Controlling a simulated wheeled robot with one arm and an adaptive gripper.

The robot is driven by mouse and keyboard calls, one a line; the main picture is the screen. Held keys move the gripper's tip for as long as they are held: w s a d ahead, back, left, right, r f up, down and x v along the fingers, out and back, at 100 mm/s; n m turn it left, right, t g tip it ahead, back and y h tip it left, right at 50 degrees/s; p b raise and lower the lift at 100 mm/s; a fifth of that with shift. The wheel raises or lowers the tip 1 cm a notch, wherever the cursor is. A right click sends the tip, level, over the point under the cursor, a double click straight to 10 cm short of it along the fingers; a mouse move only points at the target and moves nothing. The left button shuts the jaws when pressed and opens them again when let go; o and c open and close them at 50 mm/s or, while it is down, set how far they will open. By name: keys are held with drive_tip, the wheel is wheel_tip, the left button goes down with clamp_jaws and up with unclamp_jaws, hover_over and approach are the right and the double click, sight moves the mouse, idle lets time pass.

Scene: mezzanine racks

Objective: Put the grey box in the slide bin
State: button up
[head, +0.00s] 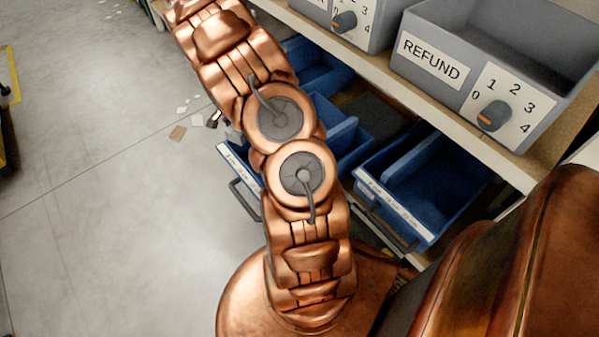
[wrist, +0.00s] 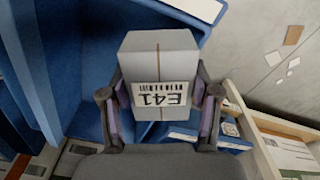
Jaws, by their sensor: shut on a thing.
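The grey box (wrist: 158,50) with a white E41 barcode label and a tan band fills the middle of the wrist view. My gripper (wrist: 160,94) is shut on it, one finger on each side. A blue bin (wrist: 82,55) shows behind and left of the box in the wrist view; the depth between them is hard to judge. In the head view, blue slide bins are on the low shelf: one at the right (head: 425,190) and one partly behind my arm (head: 348,130).
Grey REFUND bins with numbered dials (head: 490,75) stand on the shelf above the blue bins. Open concrete floor (head: 110,200) lies to the left, with scattered paper scraps. A cardboard-coloured tray (wrist: 265,125) with papers shows at the lower right of the wrist view.

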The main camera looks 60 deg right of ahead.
drive_tip(key=s+d+f+m+b, duration=0.1)
drive_tip(key=d+f+b, duration=0.1)
drive_tip(key=f, duration=0.4)
drive_tip(key=s+d+f+m+b, duration=0.1)
drive_tip(key=d+f+m+b, duration=0.1)
drive_tip(key=f+b, duration=0.2)
drive_tip(key=s+d+f+m+b, duration=0.1)
drive_tip(key=s+d+f+b, duration=0.1)
drive_tip(key=f, duration=0.6)
drive_tip(key=shift+d+f+m+b, duration=0.4)
drive_tip(key=shift+d+b, duration=0.1)
drive_tip(key=shift+b, duration=0.35)
drive_tip(key=shift+r, duration=0.15)
drive_tip(key=o, duration=1.3)
